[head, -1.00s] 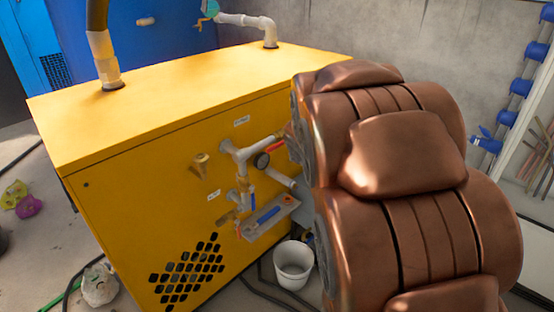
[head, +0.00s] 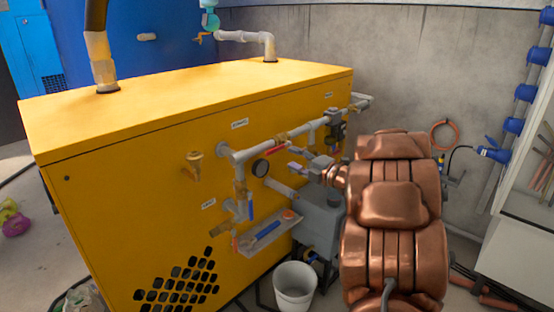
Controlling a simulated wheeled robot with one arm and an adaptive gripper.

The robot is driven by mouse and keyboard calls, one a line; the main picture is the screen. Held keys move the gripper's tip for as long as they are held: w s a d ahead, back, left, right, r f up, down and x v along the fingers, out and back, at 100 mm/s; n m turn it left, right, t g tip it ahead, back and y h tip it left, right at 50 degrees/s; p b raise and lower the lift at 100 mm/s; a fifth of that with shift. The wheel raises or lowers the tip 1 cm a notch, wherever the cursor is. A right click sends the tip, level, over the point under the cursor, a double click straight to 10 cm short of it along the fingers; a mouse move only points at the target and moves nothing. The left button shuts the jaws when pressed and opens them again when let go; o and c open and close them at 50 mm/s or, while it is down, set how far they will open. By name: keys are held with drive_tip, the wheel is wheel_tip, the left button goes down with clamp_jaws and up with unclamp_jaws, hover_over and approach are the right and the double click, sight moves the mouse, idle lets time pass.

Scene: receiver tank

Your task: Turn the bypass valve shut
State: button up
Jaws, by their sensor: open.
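A yellow cabinet (head: 110,190) carries grey pipework (head: 255,150) on its front. A valve with a red lever (head: 298,143) and brass body sits on the upper pipe run; the lever lies roughly along the pipe. A lower branch holds a valve with a blue handle (head: 250,212). A brass valve (head: 193,166) stands apart on the left. The labels are too small to read, so I cannot tell which is the bypass valve. My gripper (head: 292,159) is open and empty, just below the red lever in the picture, fingers pointing left. Contact cannot be told.
A small shelf (head: 285,222) with a blue item juts out below. A grey tank (head: 318,220) and a white bucket (head: 294,287) stand underneath. Hoses lie on the floor. A concrete wall (head: 400,60) is behind.

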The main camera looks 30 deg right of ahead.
sight(275, 151)
drive_tip(key=shift+x, duration=3.9)
drive_tip(key=shift+s+a, duration=0.1)
drive_tip(key=shift+a, duration=0.05)
drive_tip(key=shift+c, duration=0.3)
clamp_jaws()
drive_tip(key=shift+f, duration=0.1)
